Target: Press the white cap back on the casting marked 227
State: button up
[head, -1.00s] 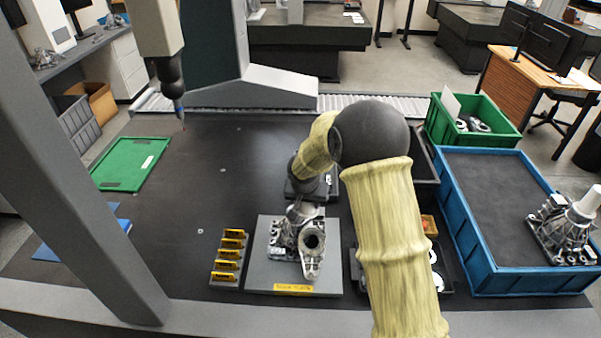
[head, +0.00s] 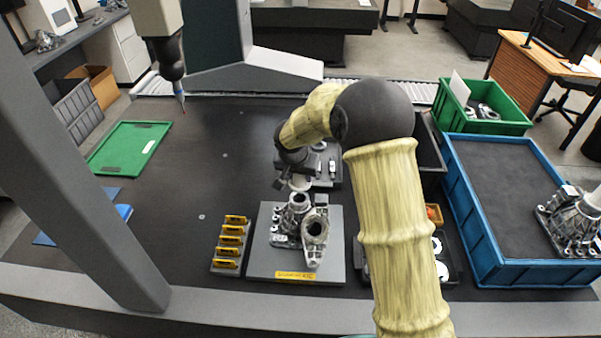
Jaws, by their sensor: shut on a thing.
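A grey metal casting (head: 303,229) stands on a light grey plate (head: 262,262) in the middle of the bench. Its larger round opening faces up toward the front right, and a smaller collar is at its back left. I cannot read a number on it. My gripper (head: 299,184) points down just behind and above that collar, partly hidden by my arm. It is shut on a small pale piece, which looks like the white cap (head: 300,186). The cap appears apart from the casting, but the exact gap cannot be told.
Yellow-labelled blocks (head: 231,243) stand left of the plate. A black tray with white discs (head: 441,270) lies right, partly behind my arm. A green tray (head: 128,148) lies far left. A probe (head: 180,95) hangs above the bench.

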aim_at(299, 186)
notch_tip(299, 186, down, 2)
jog(key=shift+w+a+f+b, duration=0.1)
jog(key=shift+f+b, duration=0.15)
jog(key=shift+b, duration=0.3)
jog(key=shift+f+b, duration=1.15)
jog(key=shift+f, duration=0.05)
jog(key=shift+w, duration=0.1)
jog(key=shift+d+r, duration=0.1)
jog(key=shift+d, duration=0.1)
jog(key=shift+s+a, duration=0.2)
jog(key=shift+a, duration=0.05)
jog(key=shift+w+d+b, duration=0.1)
jog(key=shift+d+b, duration=0.15)
jog(key=shift+b, duration=0.1)
jog(key=shift+a+f+b, duration=0.2)
jog(key=shift+b, duration=0.4)
dwell(0.7)
